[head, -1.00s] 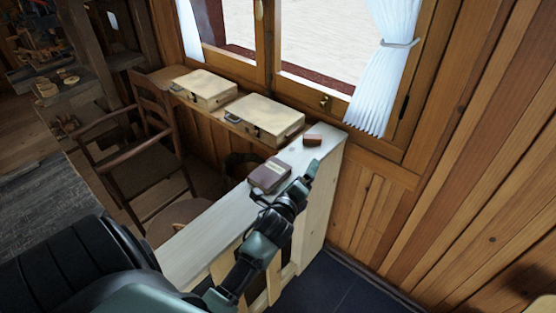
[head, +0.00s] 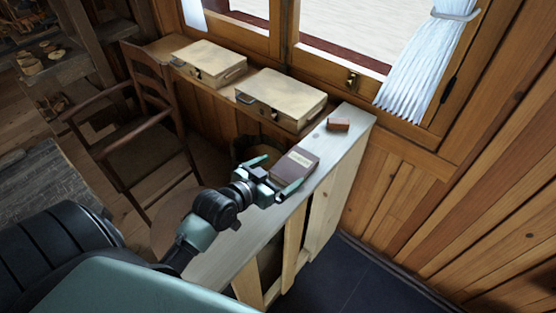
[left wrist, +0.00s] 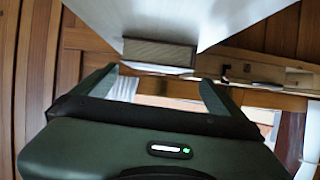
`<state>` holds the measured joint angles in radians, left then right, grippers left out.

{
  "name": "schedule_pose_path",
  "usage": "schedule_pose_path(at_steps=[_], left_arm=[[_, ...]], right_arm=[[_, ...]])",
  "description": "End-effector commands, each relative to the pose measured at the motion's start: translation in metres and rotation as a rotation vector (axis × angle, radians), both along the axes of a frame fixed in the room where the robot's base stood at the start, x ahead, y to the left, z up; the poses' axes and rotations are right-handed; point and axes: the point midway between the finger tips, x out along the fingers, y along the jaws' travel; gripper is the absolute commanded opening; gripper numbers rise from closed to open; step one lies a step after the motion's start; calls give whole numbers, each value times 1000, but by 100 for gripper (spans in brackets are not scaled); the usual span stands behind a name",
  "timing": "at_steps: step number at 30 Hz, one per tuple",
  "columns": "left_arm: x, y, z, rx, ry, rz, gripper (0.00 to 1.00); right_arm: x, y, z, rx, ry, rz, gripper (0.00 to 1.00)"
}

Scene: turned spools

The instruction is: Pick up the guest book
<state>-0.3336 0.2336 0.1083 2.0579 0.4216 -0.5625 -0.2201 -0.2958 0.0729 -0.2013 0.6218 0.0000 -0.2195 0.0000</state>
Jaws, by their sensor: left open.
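The guest book (head: 298,163) is a dark brown book with a pale label, lying flat on the narrow white counter top (head: 232,249). My left gripper (head: 272,172) is open, with one finger on each side of the book's near end in the head view. In the left wrist view the book (left wrist: 158,54) shows its page edge beyond and between the two open fingers (left wrist: 155,90). A gap seems to remain between the fingers and the book; I cannot tell whether either touches it. My right gripper is not in view.
A small reddish-brown block (head: 338,125) lies on the counter beyond the book. Two cream cases (head: 281,96) (head: 208,62) stand on the ledge under the window. A wooden armchair (head: 150,125) is at left, and a dark round bin (head: 250,150) stands behind the counter.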

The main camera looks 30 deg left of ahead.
Motion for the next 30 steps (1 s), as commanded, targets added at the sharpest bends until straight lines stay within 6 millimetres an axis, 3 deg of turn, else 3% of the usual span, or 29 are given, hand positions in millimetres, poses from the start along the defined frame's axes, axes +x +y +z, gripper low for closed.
schedule_pose_path(at_steps=[13, 19, 29, 30], left_arm=[[40, -5, -16, -47, 8, 7, 100], [64, -7, -28, -45, 7, 7, 100], [69, -8, -32, -42, 7, 6, 100], [69, -8, -32, -42, 7, 6, 89]], right_arm=[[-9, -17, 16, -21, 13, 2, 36], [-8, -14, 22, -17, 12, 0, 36], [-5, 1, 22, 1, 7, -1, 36], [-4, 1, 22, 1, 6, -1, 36]])
